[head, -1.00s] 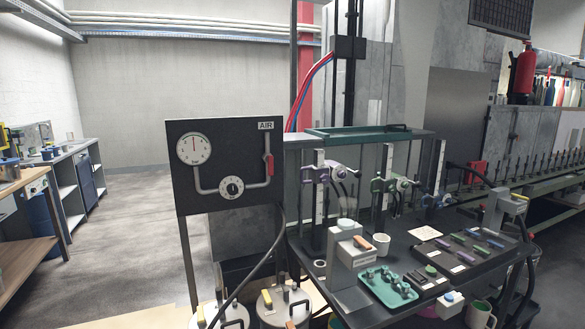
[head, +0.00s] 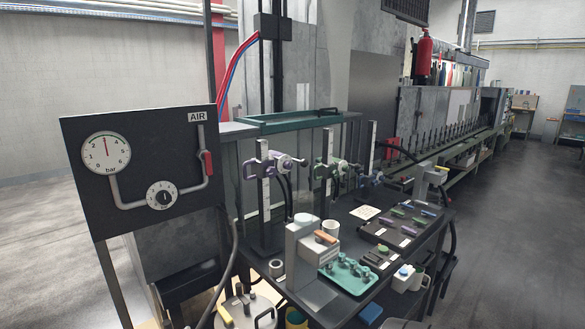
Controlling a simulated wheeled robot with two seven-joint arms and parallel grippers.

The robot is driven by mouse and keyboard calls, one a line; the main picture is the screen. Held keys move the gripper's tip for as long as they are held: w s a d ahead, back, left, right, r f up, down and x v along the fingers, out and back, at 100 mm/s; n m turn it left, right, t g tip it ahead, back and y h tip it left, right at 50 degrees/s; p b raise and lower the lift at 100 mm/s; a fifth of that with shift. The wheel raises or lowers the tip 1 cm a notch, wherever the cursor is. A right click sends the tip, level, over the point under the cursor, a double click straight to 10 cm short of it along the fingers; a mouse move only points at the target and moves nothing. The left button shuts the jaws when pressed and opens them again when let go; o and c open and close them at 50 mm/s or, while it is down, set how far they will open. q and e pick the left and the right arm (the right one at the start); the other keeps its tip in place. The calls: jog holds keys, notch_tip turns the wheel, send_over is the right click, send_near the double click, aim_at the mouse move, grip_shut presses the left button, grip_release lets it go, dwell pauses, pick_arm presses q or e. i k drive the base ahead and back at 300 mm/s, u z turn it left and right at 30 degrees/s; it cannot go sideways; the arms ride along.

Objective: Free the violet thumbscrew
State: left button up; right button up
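A violet clamp assembly (head: 276,164) sits on the leftmost upright post (head: 264,205) above the black bench. The violet thumbscrew is too small to tell apart from the rest of this assembly. Neither of my grippers shows in the head view.
A black AIR panel (head: 140,170) with a gauge and red-handled valve stands at the left. On the bench are a grey block-shaped device (head: 300,255), a teal tray (head: 347,273) with small parts, a white cup (head: 331,229) and a dark tray (head: 404,230) of coloured pieces. Floor is clear at right.

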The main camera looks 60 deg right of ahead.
aim_at(272, 173)
jog(key=z, duration=2.2)
